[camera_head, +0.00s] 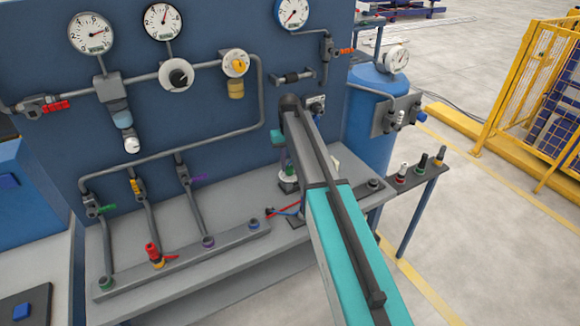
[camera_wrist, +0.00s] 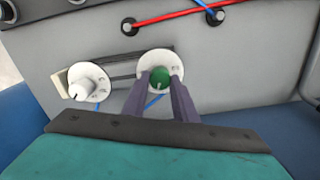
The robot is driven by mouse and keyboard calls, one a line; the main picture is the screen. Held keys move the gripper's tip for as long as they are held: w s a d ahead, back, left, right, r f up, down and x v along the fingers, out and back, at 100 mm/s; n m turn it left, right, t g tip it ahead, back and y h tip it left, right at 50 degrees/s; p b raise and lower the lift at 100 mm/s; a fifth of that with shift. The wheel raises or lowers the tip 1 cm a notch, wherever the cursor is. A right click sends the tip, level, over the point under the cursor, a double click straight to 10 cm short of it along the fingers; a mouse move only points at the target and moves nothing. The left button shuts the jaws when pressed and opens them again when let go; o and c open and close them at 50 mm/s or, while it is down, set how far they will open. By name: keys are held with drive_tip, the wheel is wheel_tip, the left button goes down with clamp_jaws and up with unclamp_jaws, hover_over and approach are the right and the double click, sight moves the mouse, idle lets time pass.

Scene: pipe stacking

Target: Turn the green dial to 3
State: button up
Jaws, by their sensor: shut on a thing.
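The green dial (camera_wrist: 160,77) is a small round knob on a white disc (camera_wrist: 160,60) in the wrist view. My gripper (camera_wrist: 160,80) has one grey finger on each side of the knob and is shut on it. The marks on the white disc are too small and partly covered, so I cannot read the setting.
A white dial (camera_wrist: 90,81) sits just left of the green one. A red hose (camera_wrist: 180,14) and black fittings lie beyond. In the head view, pipes, valves and gauges (camera_head: 93,33) cover the blue panel, and a blue tank (camera_head: 371,110) stands right of it.

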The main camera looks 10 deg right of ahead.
sight(289, 167)
drive_tip(key=shift+n+b, duration=0.45)
drive_tip(key=shift+n, duration=1.75)
drive_tip(key=o, duration=1)
drive_tip(key=shift+o, duration=0.2)
drive_tip(key=shift+r, duration=0.2)
wheel_tip(289, 167, up, 14)
drive_tip(key=b, duration=0.3)
drive_tip(key=shift+f+b, duration=0.25)
drive_tip(key=shift+b, duration=0.05)
drive_tip(key=shift+r, duration=0.1)
